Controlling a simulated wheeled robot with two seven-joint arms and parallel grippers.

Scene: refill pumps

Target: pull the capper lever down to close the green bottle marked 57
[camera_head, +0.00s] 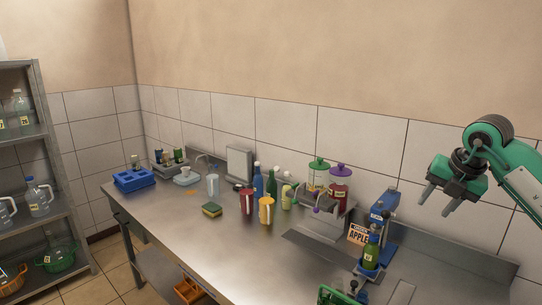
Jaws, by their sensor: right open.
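The blue capper (386,203) stands at the right part of the steel bench. A green bottle (371,252) stands upright at its blue base (369,273), below the capper head. The number on its label is too small to read, and I cannot make out the lever clearly from the body. My right gripper (436,205) is open and empty, in the air to the right of the capper and apart from it. My left gripper is not in view.
An orange-and-white APPLE sign (359,235) stands left of the capper. Pump jars (339,190), bottles (258,181) and cups (266,210) stand further left on the bench (205,240). A green object (338,296) at the bottom edge is cut off. The air around my right gripper is clear.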

